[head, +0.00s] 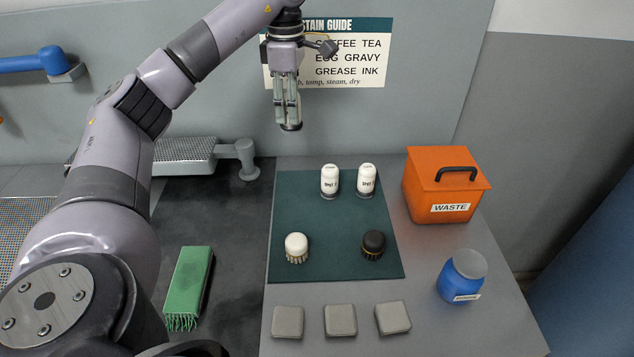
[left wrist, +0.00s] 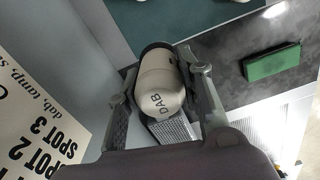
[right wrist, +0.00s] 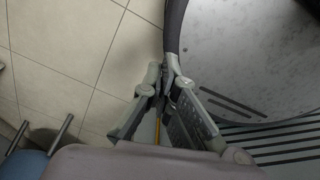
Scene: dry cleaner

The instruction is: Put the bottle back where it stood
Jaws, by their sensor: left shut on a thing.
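My left gripper (head: 289,105) is high in front of the stain guide poster, pointing down, up and back from the green mat (head: 335,220). It is shut on a cream bottle (left wrist: 160,82) marked DAB, which has a dark band at its far end. In the head view the fingers hide most of the bottle. Two white bottles, left (head: 329,180) and right (head: 366,180), stand upright at the mat's back. The bare mat left of them is clear. My right gripper (right wrist: 160,78) is low over floor tiles, its fingertips together with nothing seen between them.
A white brush (head: 296,247) and a dark brush (head: 373,244) stand on the mat's front half. Grey pads (head: 340,320) lie in front. An orange waste box (head: 445,190) and blue jar (head: 461,277) stand right.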

